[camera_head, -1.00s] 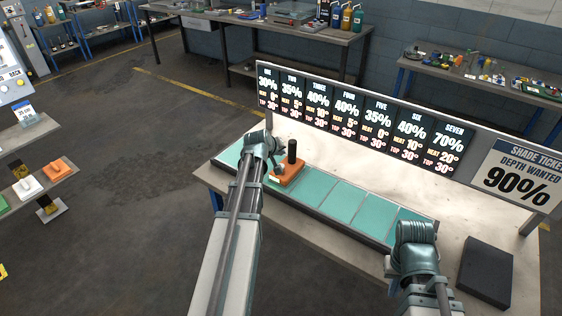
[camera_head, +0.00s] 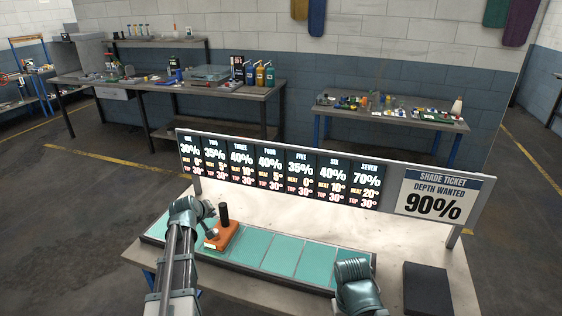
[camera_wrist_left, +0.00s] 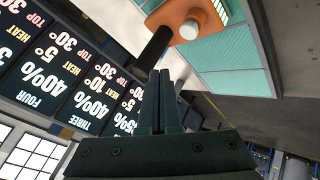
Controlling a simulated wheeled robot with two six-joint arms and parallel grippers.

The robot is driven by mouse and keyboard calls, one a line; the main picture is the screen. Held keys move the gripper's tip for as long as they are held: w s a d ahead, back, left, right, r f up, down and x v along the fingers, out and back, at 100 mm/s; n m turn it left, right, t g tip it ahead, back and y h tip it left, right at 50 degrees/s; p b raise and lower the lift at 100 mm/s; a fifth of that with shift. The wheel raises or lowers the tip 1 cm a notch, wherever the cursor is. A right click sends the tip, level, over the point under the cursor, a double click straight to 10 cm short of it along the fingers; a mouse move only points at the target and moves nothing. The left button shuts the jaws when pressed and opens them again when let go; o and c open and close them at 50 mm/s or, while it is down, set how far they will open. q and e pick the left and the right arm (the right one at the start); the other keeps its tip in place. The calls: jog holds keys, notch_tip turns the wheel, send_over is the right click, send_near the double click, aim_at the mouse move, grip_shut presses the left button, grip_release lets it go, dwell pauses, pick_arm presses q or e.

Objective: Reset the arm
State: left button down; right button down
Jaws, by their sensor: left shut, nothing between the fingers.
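My left arm comes in at the lower left. Its gripper (camera_head: 208,209) is shut and empty, close beside an orange block (camera_head: 228,237) with a black upright post and a pale knob. In the left wrist view the shut fingers (camera_wrist_left: 160,76) point toward the sign board, and the orange block (camera_wrist_left: 178,18) is above them, apart from the tips. My right arm (camera_head: 357,285) reaches in at the lower middle; its jaws are hidden.
The orange block stands on a strip of teal panels (camera_head: 285,254) on the bench. A board of numbered signs (camera_head: 283,172) and a shade ticket sign (camera_head: 435,198) stand behind. A dark box (camera_head: 427,289) sits at right. Cluttered tables (camera_head: 390,113) stand farther back.

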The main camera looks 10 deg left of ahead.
pick_arm(q)
jog(key=s+d+f+m+g+h, duration=0.1)
jog(key=s+d+f+m+g, duration=0.15)
jog(key=d, duration=0.75)
jog(key=s+d+f+m+g+h, duration=0.15)
jog(key=s+d+m, duration=0.25)
jog(key=d, duration=0.7)
jog(key=s+d+f+m+g+y, duration=0.2)
jog(key=s+d+m+g, duration=0.3)
jog(key=s+d, duration=1)
jog(key=s+m, duration=0.2)
jog(key=s, duration=0.2)
jog(key=shift+s+d+f+m+g+y, duration=0.25)
jog(key=shift+s+d+m+g+y, duration=0.05)
jog(key=shift+s+d+m+y, duration=0.1)
